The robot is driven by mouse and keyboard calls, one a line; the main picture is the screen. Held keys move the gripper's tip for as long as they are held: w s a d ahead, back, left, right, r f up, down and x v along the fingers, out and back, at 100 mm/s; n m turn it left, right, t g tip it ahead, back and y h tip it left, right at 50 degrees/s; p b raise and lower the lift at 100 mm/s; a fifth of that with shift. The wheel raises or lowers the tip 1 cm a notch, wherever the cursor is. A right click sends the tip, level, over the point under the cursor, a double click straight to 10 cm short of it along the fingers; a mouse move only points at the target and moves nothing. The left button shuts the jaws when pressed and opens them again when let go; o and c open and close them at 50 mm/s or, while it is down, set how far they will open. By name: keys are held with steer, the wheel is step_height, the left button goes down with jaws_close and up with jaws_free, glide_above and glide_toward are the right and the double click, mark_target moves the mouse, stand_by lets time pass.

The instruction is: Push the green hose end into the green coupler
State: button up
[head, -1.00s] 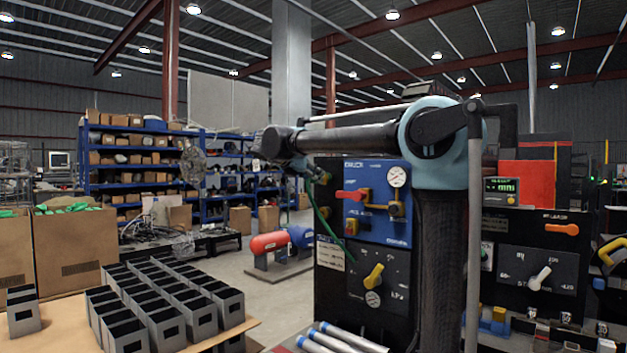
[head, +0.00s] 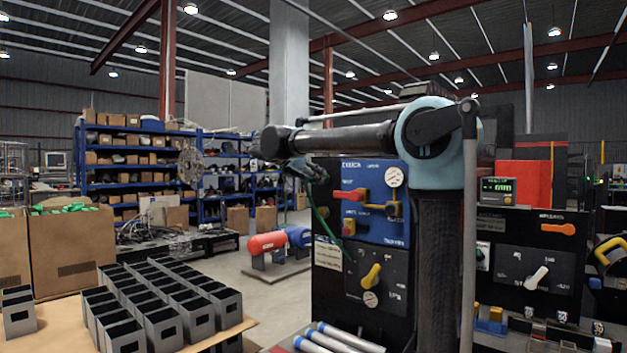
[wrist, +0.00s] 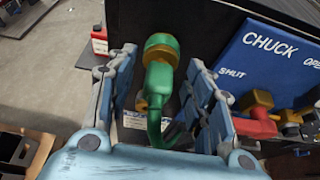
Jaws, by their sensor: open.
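In the wrist view, a green fitting with a brass-coloured ring (wrist: 160,47) stands between the fingers of my gripper (wrist: 162,92). Below the ring a smooth green body narrows into the green hose (wrist: 157,130), which bends away under the gripper. I cannot tell where the hose end stops and the green coupler starts, or whether they are joined. My gripper is open, with one finger on each side of the green body and visible gaps. In the head view, the green hose (head: 322,215) hangs in front of the panel below my gripper (head: 310,172), which is small and dark there.
A blue chuck panel (head: 378,195) with a red lever (head: 355,194) and a gauge stands right of the hose. The same panel (wrist: 270,55) is close to my right finger in the wrist view. Grey bins (head: 165,300) stand on a table at the lower left.

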steer(key=v, duration=1.1)
steer(key=shift+s+a, duration=0.2)
